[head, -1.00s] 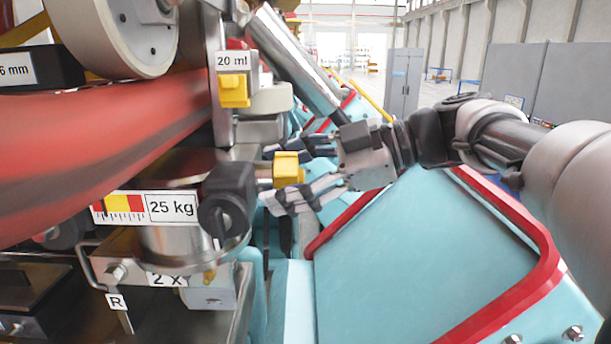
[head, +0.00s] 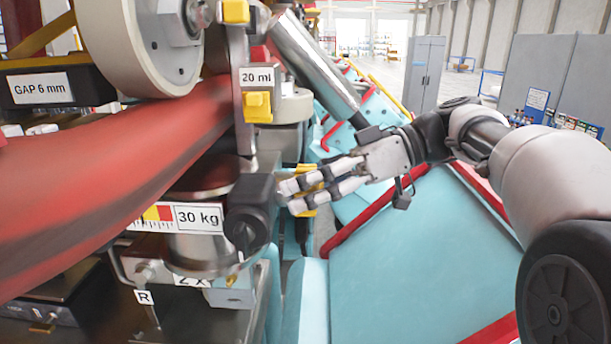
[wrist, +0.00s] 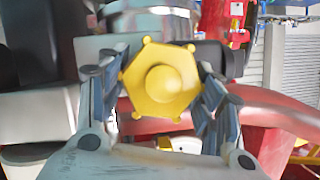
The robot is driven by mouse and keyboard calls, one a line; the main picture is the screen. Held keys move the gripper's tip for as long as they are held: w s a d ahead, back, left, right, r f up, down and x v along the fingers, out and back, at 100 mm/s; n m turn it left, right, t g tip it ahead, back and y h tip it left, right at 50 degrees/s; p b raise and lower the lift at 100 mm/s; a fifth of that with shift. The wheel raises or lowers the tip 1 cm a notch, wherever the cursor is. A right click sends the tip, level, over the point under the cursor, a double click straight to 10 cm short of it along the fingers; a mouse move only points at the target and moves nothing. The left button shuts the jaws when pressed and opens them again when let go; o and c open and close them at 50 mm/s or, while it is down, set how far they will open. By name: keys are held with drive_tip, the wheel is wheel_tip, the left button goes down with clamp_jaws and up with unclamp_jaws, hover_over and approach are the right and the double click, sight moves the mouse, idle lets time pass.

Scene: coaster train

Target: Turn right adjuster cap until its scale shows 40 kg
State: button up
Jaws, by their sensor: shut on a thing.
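The yellow lobed adjuster cap (head: 301,206) sits on the right end of a dark housing (head: 249,210). My gripper (head: 300,190) is shut on it, coming from the right, and its fingers cover much of the cap in the head view. In the wrist view the cap (wrist: 160,80) is seen end-on between the two fingers. The scale plate (head: 198,217) reads "30 kg" beside a red and yellow band with tick marks. An "R" tag (head: 144,297) hangs below it.
A red tube (head: 90,180) and a pale wheel (head: 140,45) are at left. A teal panel with red edging (head: 400,265) lies below my arm.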

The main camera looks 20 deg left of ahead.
drive_tip(key=m+g, duration=0.2)
drive_tip(key=m, duration=0.1)
drive_tip(key=shift+w+p, duration=0.1)
drive_tip(key=shift+p, duration=0.2)
drive_tip(key=m+g, duration=0.2)
drive_tip(key=m, duration=0.1)
drive_tip(key=shift+f, duration=0.1)
drive_tip(key=shift+m, duration=0.3)
drive_tip(key=o, duration=1.1)
